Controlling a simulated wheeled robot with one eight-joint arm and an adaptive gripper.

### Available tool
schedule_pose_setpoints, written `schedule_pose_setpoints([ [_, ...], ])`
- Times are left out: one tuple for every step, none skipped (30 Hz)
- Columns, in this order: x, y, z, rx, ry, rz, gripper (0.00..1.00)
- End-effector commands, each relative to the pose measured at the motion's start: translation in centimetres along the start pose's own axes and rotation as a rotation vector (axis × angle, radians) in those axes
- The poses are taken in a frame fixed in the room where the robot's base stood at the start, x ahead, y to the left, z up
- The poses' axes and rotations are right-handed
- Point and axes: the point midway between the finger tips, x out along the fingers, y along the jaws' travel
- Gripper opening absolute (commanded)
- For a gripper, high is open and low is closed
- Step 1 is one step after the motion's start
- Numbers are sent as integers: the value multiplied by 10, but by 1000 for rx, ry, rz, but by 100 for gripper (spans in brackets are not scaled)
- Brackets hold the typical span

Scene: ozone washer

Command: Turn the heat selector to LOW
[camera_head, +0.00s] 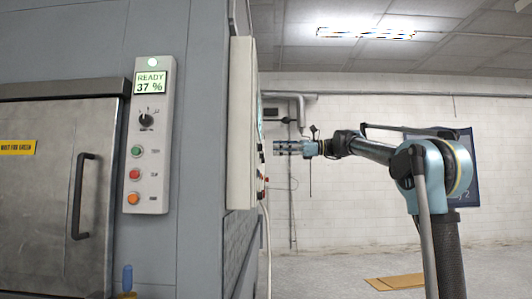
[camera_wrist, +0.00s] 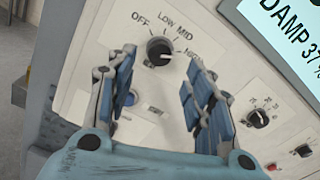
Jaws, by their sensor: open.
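The heat selector (camera_wrist: 160,50) is a round black knob on a pale panel, with OFF, LOW, MID and a partly hidden label, seemingly HIGH, around it. Its white mark seems to point right, toward that last label, away from LOW. My gripper (camera_wrist: 160,62) is open, with its blue-padded fingers either side of the knob in the picture. Nothing is between them, and contact is not evident. In the head view my gripper (camera_head: 280,147) is just right of the grey control box (camera_head: 241,125), whose front face is seen edge-on.
A second black knob (camera_wrist: 257,118) with a numbered scale sits right of the selector. A screen (camera_wrist: 290,30) reads DAMP 37 %. Red and black controls sit lower right. Another panel (camera_head: 149,140) reads READY 37 %. A cable hangs below the box. The floor (camera_head: 330,270) is mostly clear.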

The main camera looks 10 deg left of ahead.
Motion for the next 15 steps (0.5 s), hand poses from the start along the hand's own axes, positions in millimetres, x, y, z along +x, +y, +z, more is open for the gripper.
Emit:
schedule_pose_setpoints([
  [10, 1, 0, 0, -2, 4, 48],
  [15, 1, 0, 0, -1, 4, 48],
  [22, 1, 0, 0, -1, 3, 48],
  [26, 1, 0, 0, -1, 4, 48],
  [31, 1, 0, 0, -1, 4, 48],
  [36, 1, 0, 0, -1, 2, 48],
  [40, 1, 0, 0, -1, 3, 48],
  [43, 1, 0, 0, -1, 3, 48],
  [47, 1, 0, 0, -1, 3, 48],
  [50, 0, 0, 0, -1, 2, 48],
  [52, 0, 0, 0, 0, 1, 48],
  [54, 0, 0, 0, 0, 1, 48],
  [56, 0, 0, 0, 0, 1, 48],
  [57, 0, 0, 0, 0, 1, 48],
  [58, 0, 0, 0, 0, 1, 48],
])
